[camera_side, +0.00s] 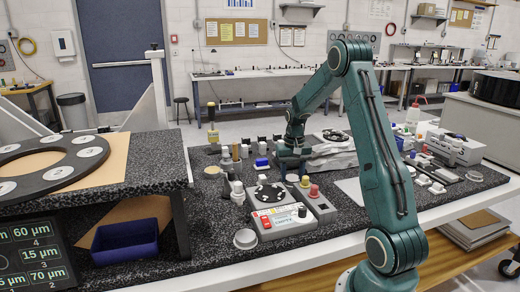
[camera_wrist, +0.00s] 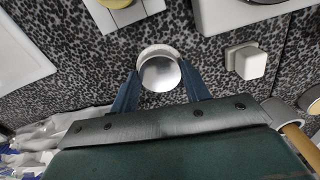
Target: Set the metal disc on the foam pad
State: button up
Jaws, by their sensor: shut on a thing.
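In the wrist view, the metal disc (camera_wrist: 160,72) is a round silvery piece with a bright rim, between the two blue fingers of my gripper (camera_wrist: 160,78). The fingers touch its sides, and my gripper is shut on it. Speckled dark worktop shows around it. In the side view, my arm reaches down among small parts in the middle of the bench; the fingertips and held disc are too hidden to make out. I cannot tell which surface is the foam pad; a pale flat sheet (camera_side: 352,189) lies right of the gripper.
A grey control box (camera_side: 285,224) with a black dial stands in front. A loose silver disc (camera_side: 245,239) lies beside it. At left are a black ring (camera_side: 35,178) with white discs on a raised shelf and a blue tray (camera_side: 125,241). A white block (camera_wrist: 246,61) sits near the held disc.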

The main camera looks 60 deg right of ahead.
aim_at(292, 178)
jog(key=shift+f, duration=0.15)
jog(key=o, duration=1)
notch_tip(292, 178, up, 12)
jog(key=shift+r, duration=0.2)
dwell(0.7)
